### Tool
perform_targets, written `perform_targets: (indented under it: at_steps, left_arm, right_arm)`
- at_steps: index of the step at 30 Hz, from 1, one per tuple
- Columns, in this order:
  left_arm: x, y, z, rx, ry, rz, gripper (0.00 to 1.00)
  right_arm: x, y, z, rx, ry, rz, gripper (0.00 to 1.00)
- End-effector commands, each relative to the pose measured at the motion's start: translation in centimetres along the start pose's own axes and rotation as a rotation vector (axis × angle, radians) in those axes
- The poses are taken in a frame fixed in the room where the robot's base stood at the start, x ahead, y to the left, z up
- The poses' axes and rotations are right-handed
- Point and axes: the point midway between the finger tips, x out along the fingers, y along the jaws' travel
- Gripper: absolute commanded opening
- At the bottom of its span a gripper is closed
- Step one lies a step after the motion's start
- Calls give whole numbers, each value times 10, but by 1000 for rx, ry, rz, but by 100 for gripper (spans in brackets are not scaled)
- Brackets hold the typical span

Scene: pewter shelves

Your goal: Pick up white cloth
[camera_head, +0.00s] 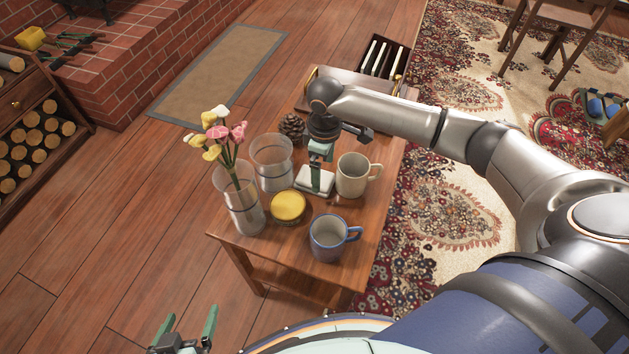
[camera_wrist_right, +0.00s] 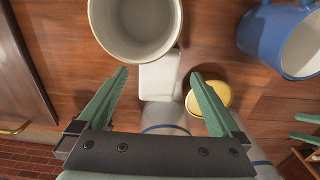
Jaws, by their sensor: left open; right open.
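The white cloth (camera_head: 316,185) is a small folded block on the wooden table (camera_head: 255,258), between the clear glass and the beige mug. The right gripper also shows in the wrist view (camera_wrist_right: 160,73). My left gripper (camera_head: 189,314) is open and empty, low at the bottom left, away from the table.
A beige mug (camera_head: 352,178), a clear glass (camera_head: 272,165) and a yellow-topped jar (camera_head: 287,206) crowd the cloth. A blue-rimmed mug (camera_head: 328,240), a flower vase (camera_head: 240,205) and a pinecone (camera_head: 292,126) stand around them. A cutlery box (camera_head: 381,61) is at the far end.

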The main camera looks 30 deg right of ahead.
Motion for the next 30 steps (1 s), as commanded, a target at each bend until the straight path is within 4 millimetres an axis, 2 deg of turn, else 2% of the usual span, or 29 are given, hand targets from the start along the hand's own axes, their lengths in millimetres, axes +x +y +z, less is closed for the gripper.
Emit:
perform_targets:
  at_steps: [1,6,14,30]
  left_arm:
    - [4,-1,5,0,-1,-1,100]
    - [5,-3,9,1,-2,-4,100]
    - [2,-4,10,3,-7,-5,100]
    - [3,-4,12,2,-8,-6,100]
  right_arm:
    - [12,0,-2,-1,-1,-1,100]
    - [34,0,-2,0,-1,0,100]
    - [36,0,-2,-1,0,1,99]
    - [36,0,-2,-1,0,1,38]
